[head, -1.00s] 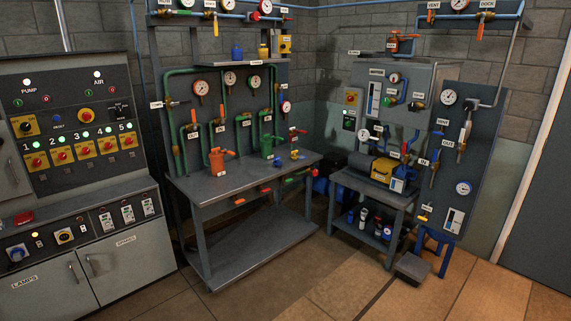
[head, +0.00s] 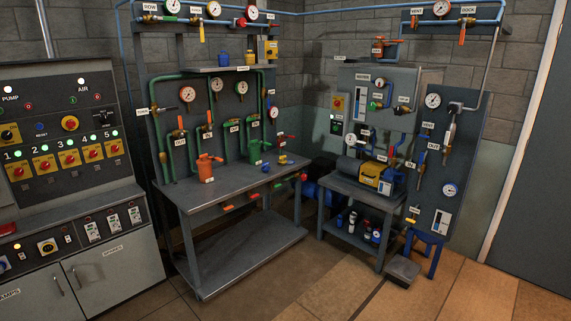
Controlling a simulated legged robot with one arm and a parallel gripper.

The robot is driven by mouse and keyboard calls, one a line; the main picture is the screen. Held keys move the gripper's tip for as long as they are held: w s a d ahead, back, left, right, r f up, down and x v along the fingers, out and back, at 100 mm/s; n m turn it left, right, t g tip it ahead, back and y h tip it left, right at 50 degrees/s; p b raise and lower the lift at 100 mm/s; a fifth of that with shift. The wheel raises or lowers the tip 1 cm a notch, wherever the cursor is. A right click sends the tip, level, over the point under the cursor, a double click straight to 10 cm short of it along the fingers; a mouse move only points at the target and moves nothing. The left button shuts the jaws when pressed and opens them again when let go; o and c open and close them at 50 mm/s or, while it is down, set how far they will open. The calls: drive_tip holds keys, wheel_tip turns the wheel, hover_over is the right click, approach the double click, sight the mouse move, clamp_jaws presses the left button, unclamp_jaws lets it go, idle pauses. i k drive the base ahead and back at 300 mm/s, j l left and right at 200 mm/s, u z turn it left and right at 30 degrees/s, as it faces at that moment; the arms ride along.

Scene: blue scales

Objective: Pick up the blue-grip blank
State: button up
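I cannot say for sure which thing is the blue-grip blank. A small blue item (head: 265,168) lies on the bench top right of centre, too small to make out its shape. A small yellow and blue piece (head: 283,160) sits beside it near the bench's right end. The grey workbench (head: 222,186) stands in the middle of the view, some way off. My gripper is not in view.
An orange fitting (head: 208,166) and a green fitting (head: 257,152) stand on the bench. A control cabinet (head: 112,275) is at left. A smaller table (head: 365,190) with a yellow-and-grey machine (head: 374,175) is at right. The tiled floor (head: 330,285) in front is mostly clear.

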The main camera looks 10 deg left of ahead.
sight(265, 169)
drive_tip(key=i+j, duration=0.2)
drive_tip(key=i, duration=0.25)
drive_tip(key=i+j, duration=0.25)
drive_tip(key=i, duration=0.25)
drive_tip(key=i+j, duration=0.2)
drive_tip(key=i, duration=0.25)
drive_tip(key=i+j, duration=0.2)
drive_tip(key=i, duration=0.25)
drive_tip(key=i+j, duration=0.25)
drive_tip(key=i, duration=0.25)
drive_tip(key=i+j, duration=0.2)
drive_tip(key=i, duration=0.25)
drive_tip(key=i+j, duration=0.2)
drive_tip(key=i, duration=0.25)
drive_tip(key=i+j+u, duration=0.1)
drive_tip(key=i+j, duration=0.15)
drive_tip(key=i, duration=0.2)
